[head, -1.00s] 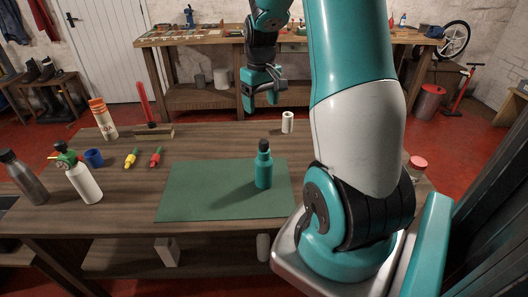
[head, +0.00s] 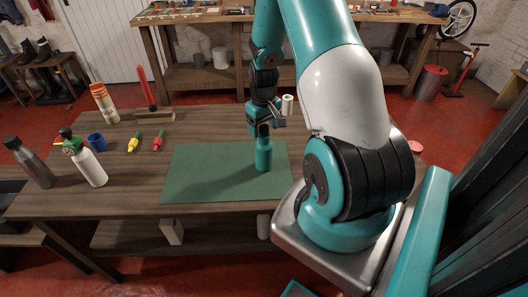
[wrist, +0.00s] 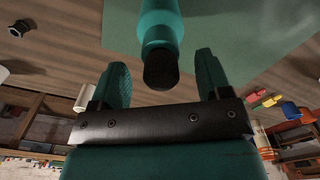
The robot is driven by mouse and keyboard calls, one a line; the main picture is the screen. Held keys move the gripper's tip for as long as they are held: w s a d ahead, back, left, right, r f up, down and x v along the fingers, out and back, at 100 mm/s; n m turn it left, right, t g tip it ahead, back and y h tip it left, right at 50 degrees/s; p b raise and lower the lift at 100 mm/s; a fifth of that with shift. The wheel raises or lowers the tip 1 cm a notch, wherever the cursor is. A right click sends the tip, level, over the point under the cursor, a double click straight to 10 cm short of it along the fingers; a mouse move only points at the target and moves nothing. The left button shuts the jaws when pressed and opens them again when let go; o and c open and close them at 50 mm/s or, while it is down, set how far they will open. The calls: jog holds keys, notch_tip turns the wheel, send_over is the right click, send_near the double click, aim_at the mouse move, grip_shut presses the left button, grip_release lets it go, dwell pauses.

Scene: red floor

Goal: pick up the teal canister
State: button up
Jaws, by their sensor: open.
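The teal canister (head: 264,157) stands upright on the green mat (head: 205,175), near its right side. My gripper (head: 261,130) is directly above it and covers its dark cap in the head view. In the wrist view the canister (wrist: 160,22) reaches down from the top edge, its black cap toward my gripper (wrist: 163,68). The two teal fingers are apart, one on each side of the cap, with a visible gap on both sides. The jaws are open and hold nothing.
A white cylinder (head: 287,105) stands behind my gripper. At the left are a white bottle (head: 88,167), a grey bottle (head: 32,163), a blue cup (head: 96,141) and yellow (head: 134,142) and red (head: 158,141) small items. The mat left of the canister is bare.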

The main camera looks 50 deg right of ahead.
aim_at(264, 134)
jog(key=shift+f, duration=1.65)
jog(key=shift+c, duration=0.2)
grip_shut()
jog(key=shift+r, duration=0.1)
